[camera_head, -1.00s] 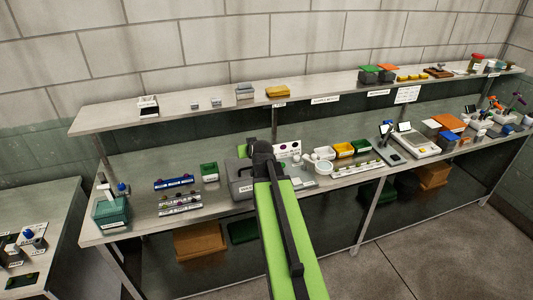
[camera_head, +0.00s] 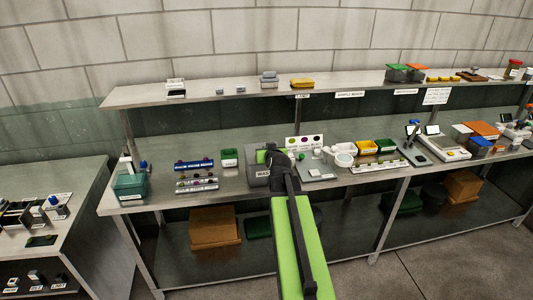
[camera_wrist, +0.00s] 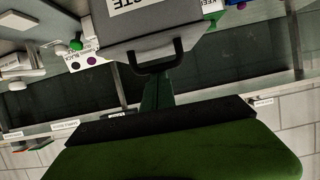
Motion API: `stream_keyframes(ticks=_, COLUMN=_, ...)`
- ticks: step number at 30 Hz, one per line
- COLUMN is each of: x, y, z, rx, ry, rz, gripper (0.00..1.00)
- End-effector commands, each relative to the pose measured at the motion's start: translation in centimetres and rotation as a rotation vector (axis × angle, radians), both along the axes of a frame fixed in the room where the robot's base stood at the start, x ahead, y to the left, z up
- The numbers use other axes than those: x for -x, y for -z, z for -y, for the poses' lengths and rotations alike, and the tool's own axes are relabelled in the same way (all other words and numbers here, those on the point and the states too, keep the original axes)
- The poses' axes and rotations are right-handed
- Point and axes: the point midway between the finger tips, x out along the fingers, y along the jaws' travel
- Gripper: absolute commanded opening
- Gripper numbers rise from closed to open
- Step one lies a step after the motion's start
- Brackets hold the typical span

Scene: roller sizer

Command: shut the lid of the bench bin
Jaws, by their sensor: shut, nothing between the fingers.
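The bench bin (camera_head: 257,178) is a grey box with a white label, on the bench top left of my arm's end. My arm hides its right part in the head view. In the wrist view the bin's grey panel (camera_wrist: 150,45) fills the top middle, with a black loop handle (camera_wrist: 160,67) on its near edge and a partly cut label. I cannot tell how far open the lid is. My gripper (camera_wrist: 157,82) is shut and empty, its narrow fingers pointing at the handle. I cannot tell whether they touch it. In the head view my arm hides the fingertips.
A green tub (camera_head: 229,157) and tube racks (camera_head: 195,176) stand left of the bin. A sign board (camera_head: 304,141), a scale and white, yellow and green small bins (camera_head: 387,144) stand to its right. The upper shelf (camera_head: 210,91) runs above and behind the bench.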

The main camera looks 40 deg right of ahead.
Motion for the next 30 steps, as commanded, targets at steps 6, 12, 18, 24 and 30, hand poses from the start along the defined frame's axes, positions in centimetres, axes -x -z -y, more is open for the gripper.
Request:
stream_keyframes(ticks=6, x=1.4, y=2.2, z=1.0, rx=-0.002, ry=0.012, rz=-0.02, gripper=0.0)
stream_keyframes(ticks=12, x=1.9, y=2.7, z=1.3, rx=0.001, ry=0.018, rz=-0.022, gripper=0.0)
stream_keyframes(ticks=18, x=2.0, y=2.7, z=1.5, rx=-0.001, ry=0.02, rz=-0.02, gripper=0.0)
stream_keyframes(ticks=24, x=1.8, y=2.6, z=1.5, rx=-0.001, ry=0.02, rz=-0.017, gripper=0.0)
stream_keyframes(ticks=30, x=1.7, y=1.7, z=1.4, rx=-0.003, ry=0.018, rz=-0.014, gripper=0.0)
